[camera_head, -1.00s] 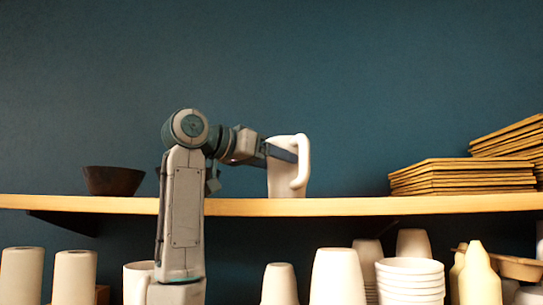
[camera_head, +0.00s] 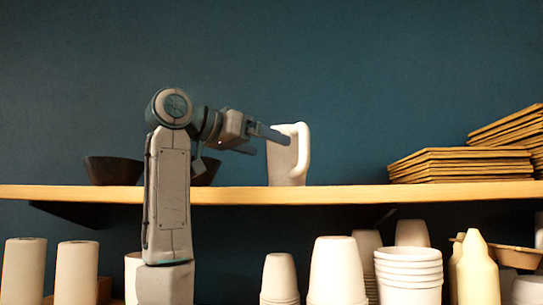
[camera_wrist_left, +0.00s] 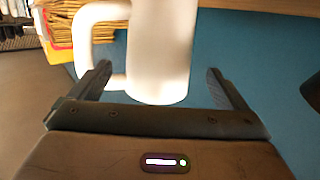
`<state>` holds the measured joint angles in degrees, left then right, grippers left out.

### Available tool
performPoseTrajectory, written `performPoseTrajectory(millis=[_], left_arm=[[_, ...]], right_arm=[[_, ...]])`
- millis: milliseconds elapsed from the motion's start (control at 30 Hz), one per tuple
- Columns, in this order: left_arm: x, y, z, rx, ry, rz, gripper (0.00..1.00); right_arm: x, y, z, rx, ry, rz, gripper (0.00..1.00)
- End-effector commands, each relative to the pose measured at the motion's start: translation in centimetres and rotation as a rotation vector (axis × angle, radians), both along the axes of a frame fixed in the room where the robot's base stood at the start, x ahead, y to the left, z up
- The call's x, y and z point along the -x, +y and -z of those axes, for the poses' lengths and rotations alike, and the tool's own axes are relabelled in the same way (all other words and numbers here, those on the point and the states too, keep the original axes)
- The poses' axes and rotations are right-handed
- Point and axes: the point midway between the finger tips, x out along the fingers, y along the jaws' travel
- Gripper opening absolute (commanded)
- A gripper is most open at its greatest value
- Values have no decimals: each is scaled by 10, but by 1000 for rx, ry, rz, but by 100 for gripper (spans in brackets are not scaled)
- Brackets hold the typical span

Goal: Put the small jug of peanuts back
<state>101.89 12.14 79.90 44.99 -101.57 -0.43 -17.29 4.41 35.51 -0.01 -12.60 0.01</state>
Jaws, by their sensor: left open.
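A small white jug (camera_head: 287,160) with a handle on its right stands upright on the wooden shelf (camera_head: 330,195). Its contents cannot be seen. My left gripper (camera_head: 270,142) is open at the jug's left side in the head view. In the left wrist view the white jug (camera_wrist_left: 163,50) lies between the spread fingers of the left gripper (camera_wrist_left: 160,85), with its handle towards the left finger. There is a gap between the jug and the right finger. My right gripper is not in view.
Dark bowls (camera_head: 112,170) stand on the shelf at left, partly behind my arm. Stacked brown flat packages (camera_head: 460,165) lie at right. White cups (camera_head: 408,275) and pale bottles (camera_head: 477,270) stand below the shelf.

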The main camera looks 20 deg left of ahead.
Motion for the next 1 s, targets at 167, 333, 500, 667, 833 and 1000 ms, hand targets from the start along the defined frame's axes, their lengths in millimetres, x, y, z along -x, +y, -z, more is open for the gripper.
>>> performPoseTrajectory(millis=[167, 333, 500, 667, 833, 1000], left_arm=[[35, 24, -1, 1, -3, -4, 96], [59, 39, -7, 1, -2, -2, 96], [71, 47, -11, 0, 0, 0, 96], [73, 48, -13, 0, 1, 0, 96], [73, 48, -13, 1, 1, 0, 96], [73, 48, -13, 1, 0, -1, 96]], right_arm=[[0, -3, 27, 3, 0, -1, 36], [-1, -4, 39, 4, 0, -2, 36], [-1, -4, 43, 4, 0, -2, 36], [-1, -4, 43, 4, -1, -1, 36], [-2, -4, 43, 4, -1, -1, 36], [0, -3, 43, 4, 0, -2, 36]])
